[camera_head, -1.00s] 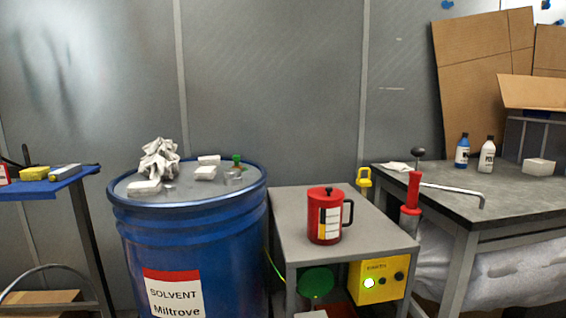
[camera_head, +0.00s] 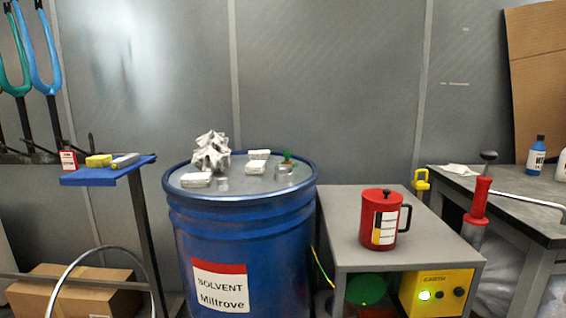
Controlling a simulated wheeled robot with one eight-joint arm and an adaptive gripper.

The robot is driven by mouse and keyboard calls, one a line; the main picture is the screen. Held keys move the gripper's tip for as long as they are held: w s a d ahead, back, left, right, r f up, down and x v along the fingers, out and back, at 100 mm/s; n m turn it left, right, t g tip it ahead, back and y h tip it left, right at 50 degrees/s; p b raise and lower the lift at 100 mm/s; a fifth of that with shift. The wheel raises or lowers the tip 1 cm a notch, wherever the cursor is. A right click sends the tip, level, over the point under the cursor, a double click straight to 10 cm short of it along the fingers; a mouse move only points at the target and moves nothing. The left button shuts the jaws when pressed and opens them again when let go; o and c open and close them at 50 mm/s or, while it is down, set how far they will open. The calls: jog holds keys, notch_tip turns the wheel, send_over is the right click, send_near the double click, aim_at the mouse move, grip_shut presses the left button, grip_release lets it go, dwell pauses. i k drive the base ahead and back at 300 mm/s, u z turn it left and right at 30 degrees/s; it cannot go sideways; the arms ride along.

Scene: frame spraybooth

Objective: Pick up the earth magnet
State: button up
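I cannot tell for sure which thing is the earth magnet. A yellow box (camera_head: 437,293) with a label that seems to read EARTH sits on the right of the grey cart's lower level. It has a lit green-white lamp and two dark knobs. A small yellow piece with a looped top (camera_head: 421,183) stands at the cart's back right edge, by the grey table. A yellow-green cable (camera_head: 322,268) hangs between the blue drum and the cart. My gripper is not in view.
The blue solvent drum (camera_head: 243,247) carries crumpled white cloth (camera_head: 211,153) and small pale blocks. A red pot (camera_head: 381,222) stands on the grey cart (camera_head: 345,205). A red-handled tool (camera_head: 479,200) stands by the right table (camera_head: 520,212). A blue shelf (camera_head: 100,178) is left.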

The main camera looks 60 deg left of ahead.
aim_at(287, 154)
jog(key=k, duration=1.4)
jog(key=u, duration=2)
jog(key=i, duration=1)
jog(key=z, duration=0.1)
